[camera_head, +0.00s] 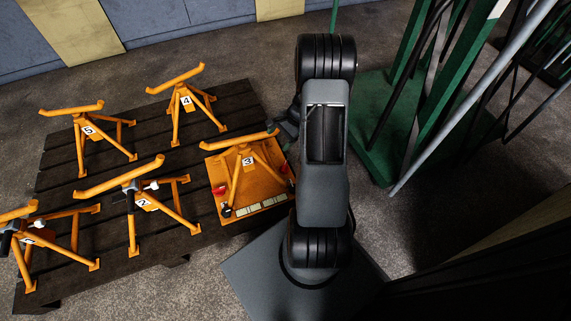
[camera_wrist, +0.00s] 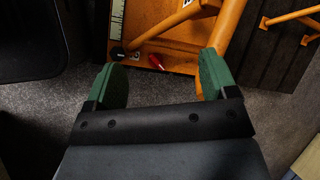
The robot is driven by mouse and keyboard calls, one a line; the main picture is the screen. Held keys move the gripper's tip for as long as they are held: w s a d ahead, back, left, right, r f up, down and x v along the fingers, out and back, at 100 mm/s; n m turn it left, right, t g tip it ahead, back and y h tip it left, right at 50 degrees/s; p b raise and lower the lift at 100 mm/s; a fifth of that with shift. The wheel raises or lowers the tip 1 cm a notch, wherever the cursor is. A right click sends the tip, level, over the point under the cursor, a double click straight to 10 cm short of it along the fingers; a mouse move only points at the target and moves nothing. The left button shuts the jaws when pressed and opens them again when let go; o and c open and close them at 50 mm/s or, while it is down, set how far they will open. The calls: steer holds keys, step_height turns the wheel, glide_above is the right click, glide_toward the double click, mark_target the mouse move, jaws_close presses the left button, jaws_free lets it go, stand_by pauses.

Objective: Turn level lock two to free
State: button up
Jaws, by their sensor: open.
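An orange base plate (camera_head: 262,203) with stand number 3 (camera_head: 246,160) on it sits at the pallet's right end. Small red pieces show at its left edge (camera_head: 219,190) and right edge (camera_head: 284,168); which one is level lock two I cannot tell. In the wrist view, a red piece (camera_wrist: 157,62) lies at the edge of the orange plate (camera_wrist: 165,25), with a black knob (camera_wrist: 118,54) to its left. My gripper (camera_wrist: 163,78) is open and empty, its green fingertips spread on either side of the red piece in the picture. In the head view my arm largely hides the gripper.
Several other numbered orange stands, such as stand 2 (camera_head: 143,203) and stand 4 (camera_head: 186,102), stand on the dark slatted pallet (camera_head: 105,238). A green rack (camera_head: 375,130) with long rods rises right of my arm. Grey floor (camera_head: 205,285) is clear in front of the pallet.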

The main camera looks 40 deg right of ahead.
mark_target(285, 166)
steer(key=s+d+f+m+t+p, duration=0.1)
steer(key=s+d+f+m+t, duration=0.1)
steer(key=d+f+m, duration=0.55)
steer(key=s+d+f+m+t+p, duration=0.1)
steer(key=s+d+f+m+t, duration=0.2)
steer(key=f, duration=0.8)
steer(key=shift+m, duration=0.85)
steer(key=b+x, duration=0.1)
steer(key=x, duration=0.3)
steer(key=b+x, duration=0.1)
steer(key=x, duration=0.3)
steer(key=d+b+x, duration=0.1)
steer(key=x, duration=0.3)
steer(key=shift+w+a+f, duration=0.2)
steer(key=shift+w+f, duration=0.2)
steer(key=shift+w, duration=0.1)
steer(key=shift+w+a+f+b, duration=0.3)
steer(key=shift+w+f+b, duration=0.1)
steer(key=shift+c, duration=0.4)
steer(key=c, duration=0.6)
